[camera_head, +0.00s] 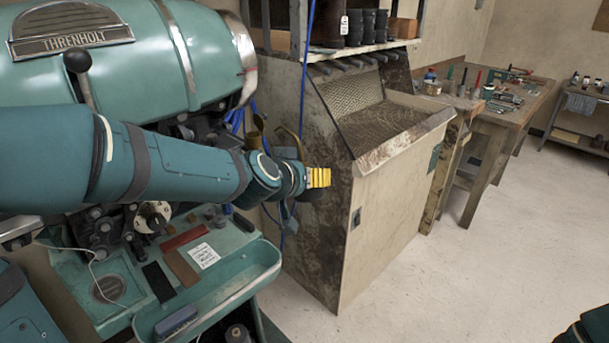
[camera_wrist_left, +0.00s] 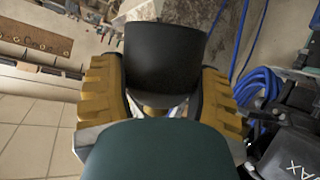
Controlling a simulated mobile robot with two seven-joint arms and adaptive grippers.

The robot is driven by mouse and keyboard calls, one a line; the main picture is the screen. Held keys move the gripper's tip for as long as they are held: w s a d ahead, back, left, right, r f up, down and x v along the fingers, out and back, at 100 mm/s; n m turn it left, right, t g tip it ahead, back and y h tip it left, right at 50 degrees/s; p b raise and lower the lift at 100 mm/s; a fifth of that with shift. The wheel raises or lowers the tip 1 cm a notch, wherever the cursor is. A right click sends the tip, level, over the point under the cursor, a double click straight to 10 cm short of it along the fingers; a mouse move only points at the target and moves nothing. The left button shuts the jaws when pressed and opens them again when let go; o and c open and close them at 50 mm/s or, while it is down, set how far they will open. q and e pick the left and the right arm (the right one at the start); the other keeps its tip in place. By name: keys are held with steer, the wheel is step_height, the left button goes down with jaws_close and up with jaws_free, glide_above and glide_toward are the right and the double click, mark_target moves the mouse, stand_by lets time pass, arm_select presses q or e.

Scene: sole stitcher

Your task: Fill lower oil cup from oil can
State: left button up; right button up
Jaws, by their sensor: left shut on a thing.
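My left arm crosses the head view from the left, in front of the green stitching machine (camera_head: 90,75). My left gripper (camera_head: 318,177) ends in yellow fingers to the right of the machine. In the left wrist view, the yellow fingers of this gripper (camera_wrist_left: 160,100) stand on both sides of a black, round-sided thing (camera_wrist_left: 163,60) and are shut on it. I cannot tell whether this is the oil can; no spout is clear. A dark green rounded surface fills the bottom of that view. The lower oil cup cannot be made out. My right gripper is not in view.
A worn beige cabinet (camera_head: 385,210) with a mesh-backed sloping top stands just beyond the left gripper. The machine's green tray (camera_head: 225,290) lies below the arm. Blue cables (camera_head: 303,70) hang behind. A workbench (camera_head: 500,115) with tools is at the right. The floor (camera_head: 460,280) is clear.

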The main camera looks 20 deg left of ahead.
arm_select(q)
steer(key=shift+s+d+r+n+b, duration=0.15)
steer(key=shift+s+d+r+b, duration=0.15)
steer(key=shift+s+r, duration=0.2)
steer(key=shift+s+d+r+n+b, duration=0.15)
steer(key=shift+s+d+r+b, duration=0.1)
steer(key=shift+s+r, duration=0.25)
steer(key=shift+r, duration=0.3)
steer(key=shift+w+a+r+p, duration=0.1)
steer(key=shift+a+r+p, duration=0.2)
steer(key=shift+p, duration=0.65)
steer(key=shift+w+a+f+n+g+h+p, duration=0.1)
steer(key=shift+a+n+g+h+p, duration=0.2)
steer(key=shift+p, duration=0.6)
steer(key=shift+w+a+p, duration=0.25)
steer(key=shift+a+p, duration=0.25)
steer(key=shift+p, duration=1.7)
steer(key=shift+a+n+h+p, duration=0.1)
steer(key=shift+n+h+p, duration=0.2)
steer(key=shift+p, duration=1.9)
steer(key=shift+w+a+r+n+g+h+p, duration=0.2)
steer(key=shift+a+p, duration=0.25)
steer(key=shift+p, duration=1.05)
steer(key=shift+w+a+r+n+g+h+p, duration=0.15)
steer(key=shift+a+n+g+h+p, duration=0.2)
steer(key=shift+p, duration=1.15)
steer(key=shift+w+a+r+n+g+h+p, duration=0.2)
steer(key=shift+a+p, duration=0.3)
steer(key=shift+p, duration=1)
steer(key=shift+f, duration=0.1)
